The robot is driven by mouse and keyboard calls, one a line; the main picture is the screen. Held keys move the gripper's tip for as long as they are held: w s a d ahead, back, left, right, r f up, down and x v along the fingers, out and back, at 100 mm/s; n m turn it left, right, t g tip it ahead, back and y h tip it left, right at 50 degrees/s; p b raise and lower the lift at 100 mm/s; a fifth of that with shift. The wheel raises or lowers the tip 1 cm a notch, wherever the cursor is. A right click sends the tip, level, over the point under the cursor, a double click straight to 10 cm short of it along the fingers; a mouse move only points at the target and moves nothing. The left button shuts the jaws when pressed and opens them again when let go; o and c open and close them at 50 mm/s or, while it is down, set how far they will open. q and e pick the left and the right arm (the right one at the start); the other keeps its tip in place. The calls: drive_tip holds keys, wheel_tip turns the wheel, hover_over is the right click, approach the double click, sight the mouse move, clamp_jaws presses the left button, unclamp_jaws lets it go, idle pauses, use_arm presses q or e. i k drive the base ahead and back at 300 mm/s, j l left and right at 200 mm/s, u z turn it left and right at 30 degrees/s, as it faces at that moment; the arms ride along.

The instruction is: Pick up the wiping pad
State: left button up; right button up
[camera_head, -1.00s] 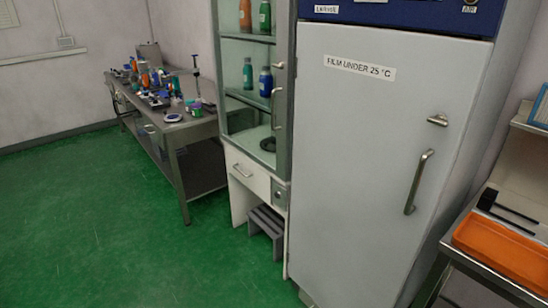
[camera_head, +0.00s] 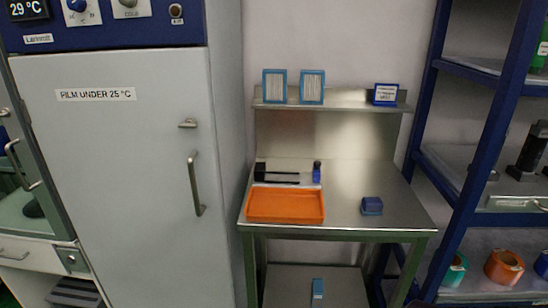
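A small blue block-like thing (camera_head: 372,206) lies on the right part of the steel bench top; it may be the wiping pad, but it is too small to be sure. An orange tray (camera_head: 286,206) sits at the bench's front left and looks empty. Neither of my grippers is in view.
The steel bench (camera_head: 340,222) has a dark flat item (camera_head: 277,173) and a small blue bottle (camera_head: 316,172) behind the tray. Its back shelf (camera_head: 345,105) holds two blue-framed panels and a blue box. A tall grey cabinet (camera_head: 125,170) stands left, a blue rack (camera_head: 480,120) right.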

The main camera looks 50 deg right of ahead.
sight(370, 207)
drive_tip(key=z, duration=2.2)
